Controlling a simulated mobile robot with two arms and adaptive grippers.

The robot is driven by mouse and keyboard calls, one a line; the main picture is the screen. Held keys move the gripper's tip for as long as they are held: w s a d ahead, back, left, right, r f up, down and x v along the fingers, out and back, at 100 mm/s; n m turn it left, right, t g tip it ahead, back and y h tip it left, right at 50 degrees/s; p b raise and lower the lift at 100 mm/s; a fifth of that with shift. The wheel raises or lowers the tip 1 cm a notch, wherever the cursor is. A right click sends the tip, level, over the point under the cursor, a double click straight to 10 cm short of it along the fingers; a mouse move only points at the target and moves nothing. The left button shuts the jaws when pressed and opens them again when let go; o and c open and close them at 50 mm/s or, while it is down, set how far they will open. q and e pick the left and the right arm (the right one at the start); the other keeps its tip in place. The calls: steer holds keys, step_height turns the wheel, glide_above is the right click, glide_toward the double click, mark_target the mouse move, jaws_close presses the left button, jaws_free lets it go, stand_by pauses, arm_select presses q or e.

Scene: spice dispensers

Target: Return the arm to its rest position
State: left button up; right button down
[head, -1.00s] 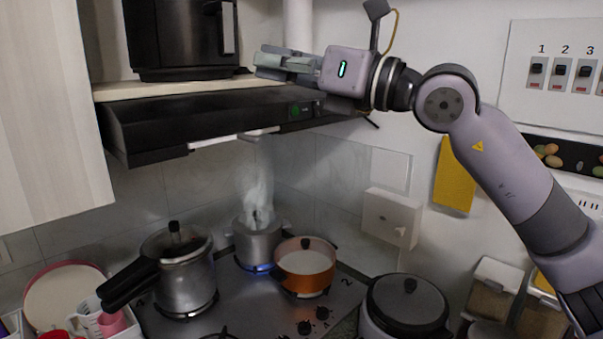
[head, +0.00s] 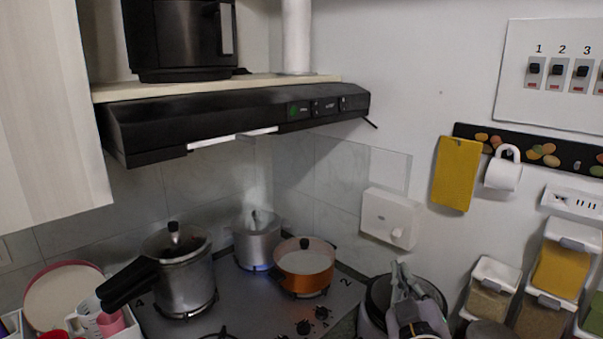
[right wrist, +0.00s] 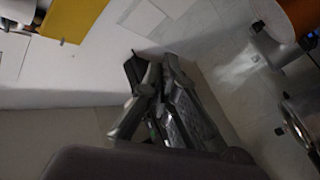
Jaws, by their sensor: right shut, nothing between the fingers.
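My right gripper (head: 403,278) shows at the lower right of the head view, pointing up, in front of the dark-lidded cooker (head: 378,296). Its fingers are shut with nothing between them. In the right wrist view the closed fingers (right wrist: 155,72) show against the pale wall, touching nothing that I can make out. Most of the right arm is below the head view. My left gripper is not in view.
The black range hood (head: 230,115) has a green light on its front. On the hob (head: 250,310) stand a pressure cooker (head: 185,280), a steaming metal pot (head: 257,245) and an orange pot (head: 303,275). Spice dispensers (head: 560,268) hang at the right.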

steer(key=s+d+f+m+g, duration=0.2)
steer(key=s+f+g, duration=0.35)
steer(key=f, duration=0.75)
steer(key=s+f+m+g+y, duration=0.1)
steer(key=s+f+g, duration=0.4)
steer(key=s+f, duration=0.5)
steer(key=s+f+g+y, duration=0.1)
steer(key=s+f+g, duration=0.5)
steer(key=s, duration=0.9)
step_height(320, 180, down, 31)
steer(key=s+b, duration=0.2)
steer(key=b, duration=0.1)
steer(key=s+d+f+g+b, duration=0.1)
steer(key=s+d+f+b, duration=0.1)
steer(key=s+f, duration=1.4)
steer(key=shift+s+d+f, duration=0.3)
steer(key=shift+s+f, duration=0.05)
steer(key=shift+f, duration=0.35)
steer(key=shift+g, duration=0.25)
